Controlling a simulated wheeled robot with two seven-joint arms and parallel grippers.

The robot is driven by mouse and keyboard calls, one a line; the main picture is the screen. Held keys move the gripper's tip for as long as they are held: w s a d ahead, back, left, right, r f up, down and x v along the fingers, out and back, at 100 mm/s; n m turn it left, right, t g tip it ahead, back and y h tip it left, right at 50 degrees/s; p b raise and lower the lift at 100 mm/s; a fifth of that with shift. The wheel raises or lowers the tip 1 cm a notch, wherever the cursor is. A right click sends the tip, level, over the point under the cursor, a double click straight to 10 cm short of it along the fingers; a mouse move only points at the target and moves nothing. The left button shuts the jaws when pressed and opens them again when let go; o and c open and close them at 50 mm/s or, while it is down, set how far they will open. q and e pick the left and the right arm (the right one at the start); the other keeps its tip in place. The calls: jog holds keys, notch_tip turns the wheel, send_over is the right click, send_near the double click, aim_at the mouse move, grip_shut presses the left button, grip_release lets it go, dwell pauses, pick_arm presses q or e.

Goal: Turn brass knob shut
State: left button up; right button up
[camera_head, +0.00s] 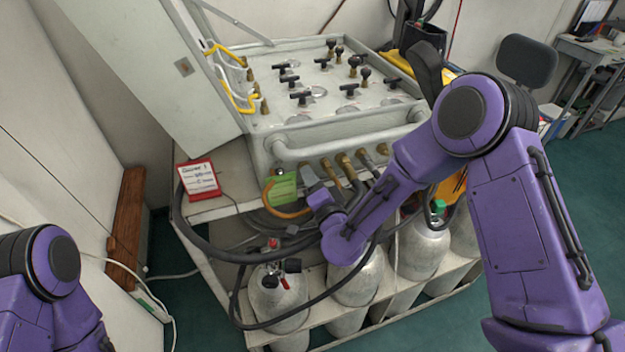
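A grey-white air panel (374,125) stands on a shelf. A row of brass fittings (345,166) sticks out along its lower front edge; I cannot tell which is the brass knob. My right gripper (309,176) is at the left end of this row, beside a green tag (284,191). Its small grey fingers point up toward the panel front. Whether they are open or closed on a fitting is too small to tell. My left arm shows at the lower left, but its gripper is out of view.
Black T-handles and knobs (301,97) stand on the panel top. A red-framed card (199,178) stands on the shelf at left. Grey cylinders (278,296) and dark hoses (222,251) lie below my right gripper. Yellow hoses (232,90) run along the panel's left side.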

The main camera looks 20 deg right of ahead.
jog(key=s+b, duration=0.3)
jog(key=s, duration=0.7)
jog(key=shift+s+d, duration=0.2)
jog(key=shift+s, duration=0.05)
dwell(1.0)
